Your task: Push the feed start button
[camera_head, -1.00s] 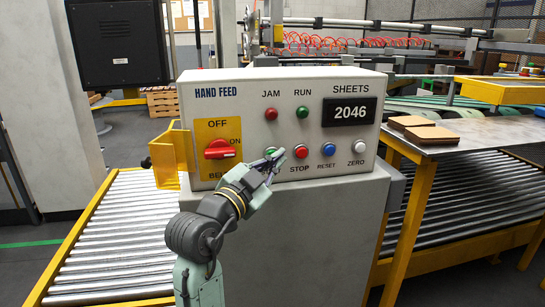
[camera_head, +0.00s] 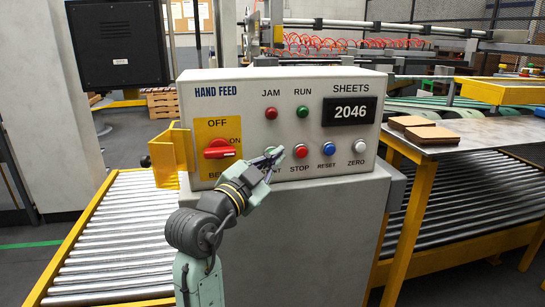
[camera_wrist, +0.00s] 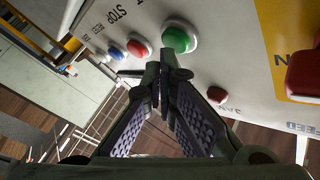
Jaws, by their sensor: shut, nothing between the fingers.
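The control box (camera_head: 235,88) has a row of push buttons below its lamps. The green start button (camera_wrist: 180,38) shows clearly in the wrist view. In the head view it is mostly hidden by my gripper (camera_head: 277,153), with part of its label showing. My gripper is shut and empty, and its fingertips also show in the wrist view (camera_wrist: 160,73), just below the green button in the picture. I cannot tell whether they touch the panel; the button itself looks uncovered there. The red stop button (camera_head: 301,151) is just right of the fingertips.
The blue reset button (camera_head: 329,149) and white zero button (camera_head: 358,146) continue the row. The red rotary switch (camera_head: 220,149) sits on a yellow plate at left. The red jam lamp (camera_head: 271,113) is above my fingertips. A roller conveyor (camera_head: 120,235) runs at left.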

